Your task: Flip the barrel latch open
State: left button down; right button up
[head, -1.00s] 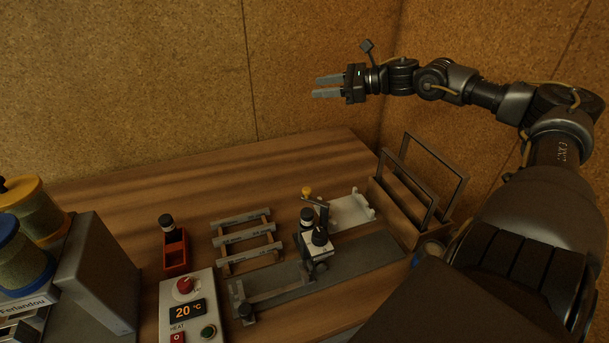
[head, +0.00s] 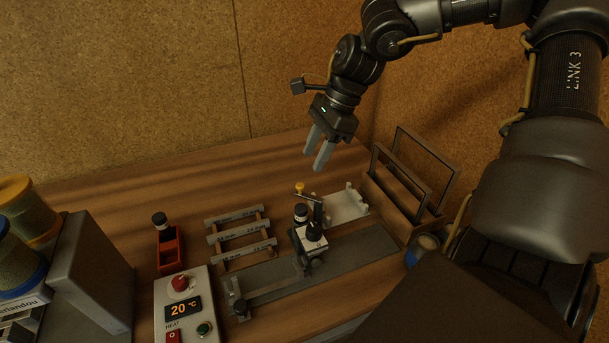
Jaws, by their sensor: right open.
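A small fixture with a white block (head: 312,240) and a black knob stands on a long grey base plate (head: 365,247) on the table. A dark upright post rises from it, and a thin arm with a yellow knob (head: 300,188) reaches back and left from its top. I cannot tell for certain which part is the barrel latch, or how it is set. My right gripper (head: 315,158) is open and empty, pointing down, above the table behind the fixture and apart from it. My left gripper is not in view.
A slotted rack (head: 240,233) and an orange holder (head: 170,252) stand left of the fixture. A heater box (head: 190,283) reading 20 °C is at the front. A white tray (head: 345,206) and upright dark frames (head: 447,185) are to the right. The back left of the table (head: 130,195) is clear.

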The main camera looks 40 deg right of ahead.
aim_at(301, 184)
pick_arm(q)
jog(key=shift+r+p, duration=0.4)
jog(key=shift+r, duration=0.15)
pick_arm(e)
jog(key=x, duration=0.7)
grip_shut()
jog(key=shift+b, duration=0.45)
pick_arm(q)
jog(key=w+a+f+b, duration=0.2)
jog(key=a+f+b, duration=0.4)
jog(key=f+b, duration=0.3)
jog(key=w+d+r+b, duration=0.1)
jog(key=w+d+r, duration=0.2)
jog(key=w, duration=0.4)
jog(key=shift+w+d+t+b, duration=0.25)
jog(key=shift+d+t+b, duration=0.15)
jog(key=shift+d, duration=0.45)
pick_arm(e)
jog(key=d+m, duration=0.1)
jog(key=m, duration=0.2)
jog(key=d+m+t+h, duration=0.1)
jog(key=m, duration=0.1)
jog(key=m+t+h, duration=0.1)
jog(key=m, duration=0.2)
jog(key=shift+s+d+m, duration=0.2)
jog(key=shift+d+m, duration=0.1)
jog(key=shift+d, duration=0.1)
